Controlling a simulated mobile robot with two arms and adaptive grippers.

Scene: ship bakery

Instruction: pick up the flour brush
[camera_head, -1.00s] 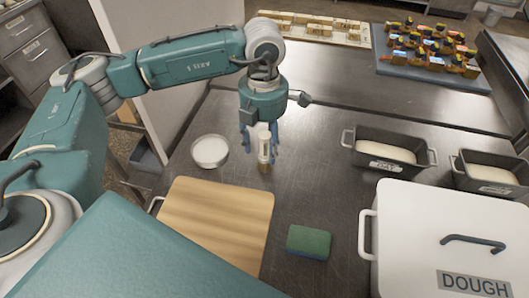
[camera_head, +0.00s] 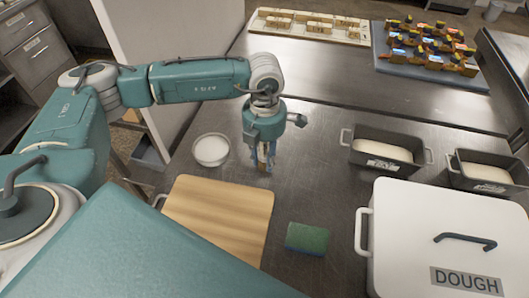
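The flour brush (camera_head: 263,153) stands upright on the steel counter, right of a white bowl. Only a narrow pale and tan strip of it shows; the rest is hidden by my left gripper. My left gripper (camera_head: 263,163) points down over the brush, with its blue fingers on either side of it, low near the counter. I cannot tell whether the fingers press on the brush or are still apart from it. My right gripper is not in view.
A bowl of white powder (camera_head: 211,149) stands just left of the gripper. A wooden board (camera_head: 222,215) and a green sponge (camera_head: 307,238) lie nearer. Dough tins (camera_head: 386,153) and a white DOUGH bin (camera_head: 440,215) stand to the right. The counter between brush and tins is clear.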

